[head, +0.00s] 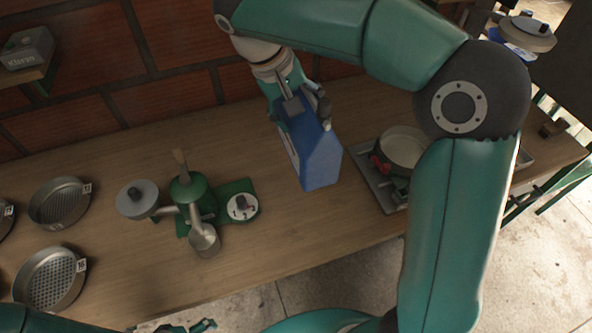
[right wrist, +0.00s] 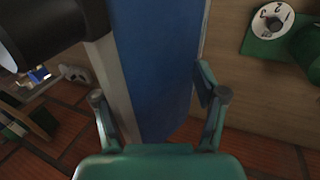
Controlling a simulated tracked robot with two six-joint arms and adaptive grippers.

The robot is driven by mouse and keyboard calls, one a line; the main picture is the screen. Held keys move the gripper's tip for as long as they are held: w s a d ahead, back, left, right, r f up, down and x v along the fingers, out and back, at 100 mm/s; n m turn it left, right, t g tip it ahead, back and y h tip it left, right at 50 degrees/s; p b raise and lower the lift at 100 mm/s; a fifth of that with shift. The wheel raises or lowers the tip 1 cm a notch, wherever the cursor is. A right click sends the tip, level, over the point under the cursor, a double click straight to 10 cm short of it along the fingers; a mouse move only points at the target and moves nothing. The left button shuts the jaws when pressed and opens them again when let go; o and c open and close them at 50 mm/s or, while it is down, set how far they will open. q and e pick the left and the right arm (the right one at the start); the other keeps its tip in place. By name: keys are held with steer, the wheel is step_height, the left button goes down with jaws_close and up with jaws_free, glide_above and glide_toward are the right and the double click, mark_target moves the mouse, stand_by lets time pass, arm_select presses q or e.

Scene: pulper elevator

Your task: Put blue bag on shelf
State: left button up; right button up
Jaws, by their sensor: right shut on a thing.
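The blue bag (head: 320,160) has a pale side face and hangs tilted over the wooden table. My right gripper (head: 305,108) is shut on its upper end. In the right wrist view the bag (right wrist: 153,70) fills the space between the two fingers of my right gripper (right wrist: 158,95). A small wooden shelf (head: 22,78) is on the brick wall at the upper left and carries a grey labelled box (head: 27,50). Part of my left gripper (head: 188,327) shows at the bottom edge, mostly cut off, so its jaws cannot be judged.
A green hand-cranked pulper (head: 187,190) with a numbered dial stands on the table (head: 130,260). Round sieves (head: 60,203) lie at the left. A pot (head: 403,147) on a metal tray (head: 371,183) is right of the bag.

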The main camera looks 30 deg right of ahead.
step_height(320, 180, down, 17)
steer(key=o, duration=1.8)
steer(key=shift+r, duration=0.1)
